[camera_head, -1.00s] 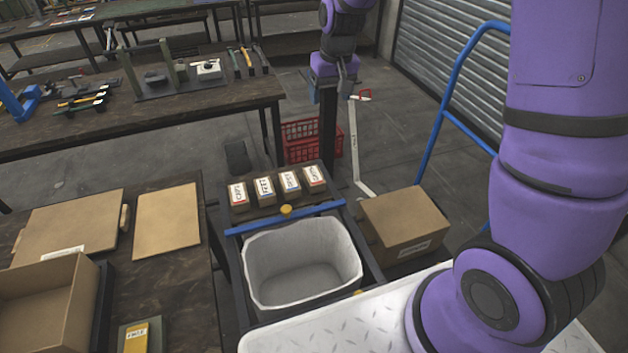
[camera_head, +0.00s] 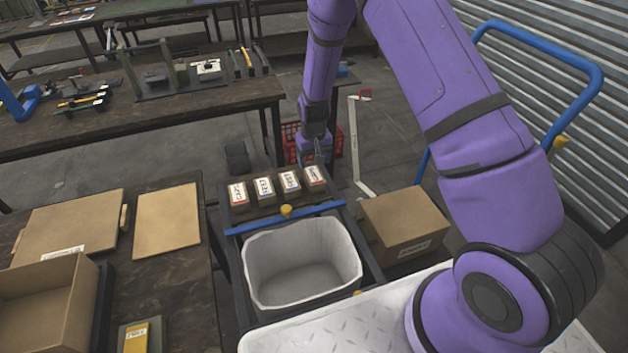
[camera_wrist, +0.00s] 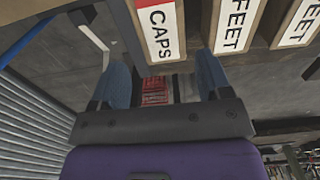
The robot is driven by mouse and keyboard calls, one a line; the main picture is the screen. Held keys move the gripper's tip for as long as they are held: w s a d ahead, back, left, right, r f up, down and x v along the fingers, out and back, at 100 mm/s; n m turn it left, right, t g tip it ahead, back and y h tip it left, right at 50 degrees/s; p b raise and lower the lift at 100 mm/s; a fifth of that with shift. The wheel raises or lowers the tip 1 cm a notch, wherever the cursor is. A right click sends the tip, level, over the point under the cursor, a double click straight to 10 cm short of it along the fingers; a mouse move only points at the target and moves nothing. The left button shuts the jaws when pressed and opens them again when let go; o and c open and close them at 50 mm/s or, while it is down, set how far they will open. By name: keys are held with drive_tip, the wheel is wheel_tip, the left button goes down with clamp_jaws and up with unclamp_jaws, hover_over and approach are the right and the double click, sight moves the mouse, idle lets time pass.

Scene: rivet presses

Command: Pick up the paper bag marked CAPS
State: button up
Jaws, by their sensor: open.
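A bag marked CAPS (camera_wrist: 160,30), with a white label and a red edge, shows at the top of the wrist view. It appears to be the rightmost bag (camera_head: 315,178) of the row on the dark rack in the head view. My gripper (camera_wrist: 162,65) is open and empty, with its two blue-grey fingers apart. The CAPS bag lies beyond the fingertips, not between them. In the head view my gripper (camera_head: 318,158) hangs just behind and above the rightmost bag. The fingertips are small there, and any gap to the bag is unclear.
Two bags marked FEET (camera_wrist: 238,18) stand beside the CAPS bag. The leftmost bag (camera_head: 238,193) also has a red-edged label, hard to read. A blue bar (camera_head: 262,223) and a white-lined bin (camera_head: 300,290) are in front. A cardboard box (camera_head: 402,222) stands right; a red crate (camera_head: 335,140) is behind.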

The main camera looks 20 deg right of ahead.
sight(314, 175)
drive_tip(key=shift+s+a+f, duration=0.1)
drive_tip(key=shift+s+f, duration=0.1)
drive_tip(key=shift+f, duration=0.95)
drive_tip(key=shift+s+f, duration=0.15)
drive_tip(key=shift+f, duration=1)
drive_tip(key=shift+s+a+f, duration=0.1)
drive_tip(key=shift+s+f, duration=0.1)
drive_tip(key=shift+f, duration=0.95)
drive_tip(key=c, duration=0.8)
drive_tip(key=shift+o, duration=0.2)
